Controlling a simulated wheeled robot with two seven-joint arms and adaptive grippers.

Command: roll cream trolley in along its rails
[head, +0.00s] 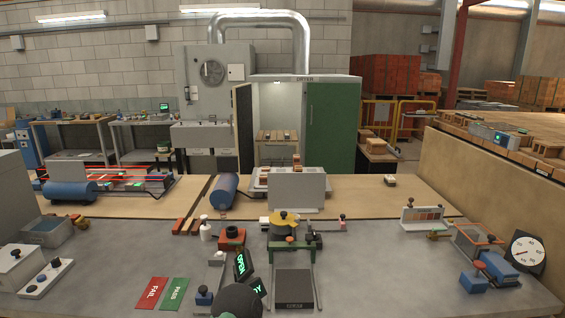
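A tall cabinet (306,78) labelled like "DRYER" stands at the back middle, with a lit interior. Its left door (243,125) stands open; a green door panel (332,125) covers the right part. A small cream-tan trolley (277,148) shows in the lit opening, with a few small brown bricks on top. Its lower part is hidden behind the grey machine in front. I cannot make out the rails or tell how deep the trolley stands. Neither gripper can be made out in this view.
A grey worktable (390,270) fills the foreground, with green OPEN display (240,265), red FAIL card (151,293), green PASS card (174,293) and a round gauge (527,251). A blue cylinder (223,191) and grey machine (298,193) lie between table and cabinet.

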